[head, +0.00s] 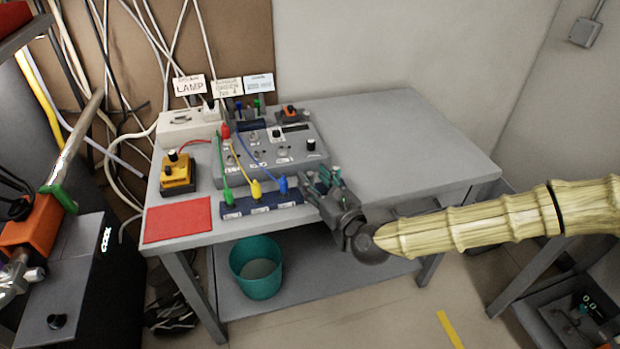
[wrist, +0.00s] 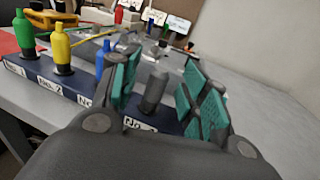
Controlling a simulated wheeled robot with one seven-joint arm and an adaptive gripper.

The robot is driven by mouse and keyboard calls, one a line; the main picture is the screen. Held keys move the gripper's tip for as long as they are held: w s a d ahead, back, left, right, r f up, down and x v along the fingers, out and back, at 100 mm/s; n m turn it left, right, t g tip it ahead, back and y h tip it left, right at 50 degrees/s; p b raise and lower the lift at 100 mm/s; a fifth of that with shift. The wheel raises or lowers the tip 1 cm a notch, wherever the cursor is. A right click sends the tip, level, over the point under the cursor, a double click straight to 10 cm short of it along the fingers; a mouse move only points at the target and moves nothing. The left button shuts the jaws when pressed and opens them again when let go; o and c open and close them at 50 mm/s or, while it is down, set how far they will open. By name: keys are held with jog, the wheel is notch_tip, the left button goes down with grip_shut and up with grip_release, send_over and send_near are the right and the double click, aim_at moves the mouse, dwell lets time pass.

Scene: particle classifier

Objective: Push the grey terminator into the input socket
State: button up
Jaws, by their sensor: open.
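The grey terminator (wrist: 155,92) is a small dark grey cylinder in the wrist view. It stands upright at the last place of the blue rack (wrist: 84,92), by a label that seems to read No. 4. My gripper (head: 325,180) is at the right end of the rack, low over the table. Its teal finger pads stand open on either side of the terminator, with a gap visible; the gripper (wrist: 160,88) also shows in the wrist view. The terminator is hidden in the head view. The grey console (head: 232,168) lies behind the rack; its input socket cannot be made out.
Green (head: 227,196), yellow (head: 256,189) and blue (head: 283,185) plugs with cables stand along the rack. A red plug (head: 226,131) is on the console. A yellow box (head: 178,175) and red mat (head: 178,220) lie left. The table's right side (head: 420,150) is clear.

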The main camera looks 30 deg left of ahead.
aim_at(312, 175)
jog(key=shift+x, duration=1.25)
grip_shut()
jog(key=shift+r, duration=0.1)
jog(key=shift+r, duration=0.25)
jog(key=r, duration=0.2)
jog(key=d, duration=0.1)
jog(key=shift+s+r+b, duration=0.3)
jog(key=shift+r, duration=0.1)
jog(key=s+d+r+b, duration=0.1)
jog(key=s+d, duration=0.8)
jog(key=d, duration=0.2)
jog(key=shift+s+d+r, duration=0.2)
jog(key=shift+d+r, duration=0.05)
jog(key=shift+d, duration=0.05)
